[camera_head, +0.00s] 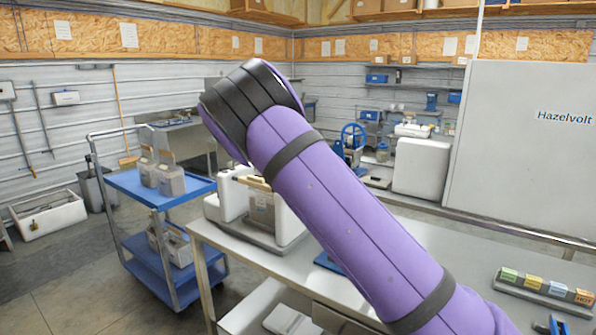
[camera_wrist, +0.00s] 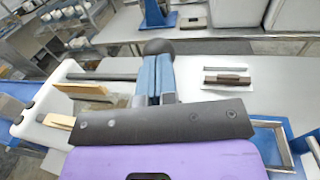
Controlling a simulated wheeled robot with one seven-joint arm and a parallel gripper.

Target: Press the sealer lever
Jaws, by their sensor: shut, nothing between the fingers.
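The sealer looks to be the white body on the left end of the steel bench, beside my arm in the head view (camera_head: 288,222) and at left in the wrist view (camera_wrist: 45,105). A dark grey bar (camera_wrist: 103,76) reaches from it toward my fingers. A round black knob (camera_wrist: 158,46), possibly the lever's end, shows just past my fingertips; I cannot tell whether they touch it. My gripper (camera_wrist: 158,62) has its blue fingers together with nothing between them. My purple arm hides the gripper in the head view.
The steel bench (camera_head: 440,245) has a colored label rack (camera_head: 545,292) at right. A blue cart (camera_head: 160,188) with containers stands left. In the wrist view, a white sheet with a brown block (camera_wrist: 228,80) and a blue-and-metal frame (camera_wrist: 272,140) lie right of my fingers.

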